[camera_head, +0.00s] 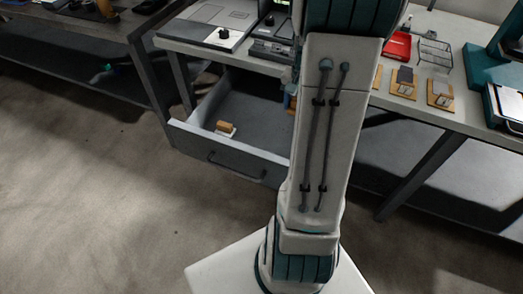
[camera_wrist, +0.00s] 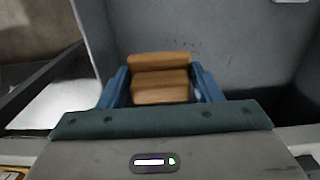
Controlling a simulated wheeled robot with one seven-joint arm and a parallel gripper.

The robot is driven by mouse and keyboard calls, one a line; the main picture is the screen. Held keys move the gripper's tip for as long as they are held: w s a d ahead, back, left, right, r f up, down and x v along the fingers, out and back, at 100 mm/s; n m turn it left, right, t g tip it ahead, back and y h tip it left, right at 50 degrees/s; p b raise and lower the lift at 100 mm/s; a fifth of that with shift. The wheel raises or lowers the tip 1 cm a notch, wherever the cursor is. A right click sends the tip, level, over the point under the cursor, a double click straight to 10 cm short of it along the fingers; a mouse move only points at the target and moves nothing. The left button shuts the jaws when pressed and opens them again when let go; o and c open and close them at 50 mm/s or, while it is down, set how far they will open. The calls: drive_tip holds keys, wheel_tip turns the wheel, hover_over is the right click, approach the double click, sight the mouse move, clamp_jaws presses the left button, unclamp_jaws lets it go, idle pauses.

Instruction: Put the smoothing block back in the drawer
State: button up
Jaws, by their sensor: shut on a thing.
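My gripper (camera_wrist: 160,74) has two blue fingers shut on a brown wooden block (camera_wrist: 160,93), which looks like the smoothing block. In the wrist view the block sits between the fingers with grey drawer surfaces behind it. I cannot tell whether it touches the drawer floor. The grey drawer (camera_head: 255,112) is pulled open under the workbench in the head view. My arm hides most of the gripper and the drawer's right part there. Only a bit of blue and brown shows at the arm's left edge.
A small orange-brown and pale block (camera_head: 226,128) lies in the drawer near its front wall. The workbench (camera_head: 455,112) carries a red tray (camera_head: 397,46), a wire basket (camera_head: 436,52) and several small wooden boards. The floor left of the drawer is clear.

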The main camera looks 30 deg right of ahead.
drive_tip(key=b, duration=0.2)
hover_over(262, 146)
wheel_tip(262, 146, down, 7)
drive_tip(key=shift+d+r, duration=0.1)
drive_tip(key=shift+f, duration=0.2)
drive_tip(key=shift+f+b, duration=0.3)
drive_tip(key=shift+f, duration=1.55)
drive_tip(key=shift+f, duration=0.1)
drive_tip(key=shift+f, duration=0.15)
drive_tip(key=o, duration=1)
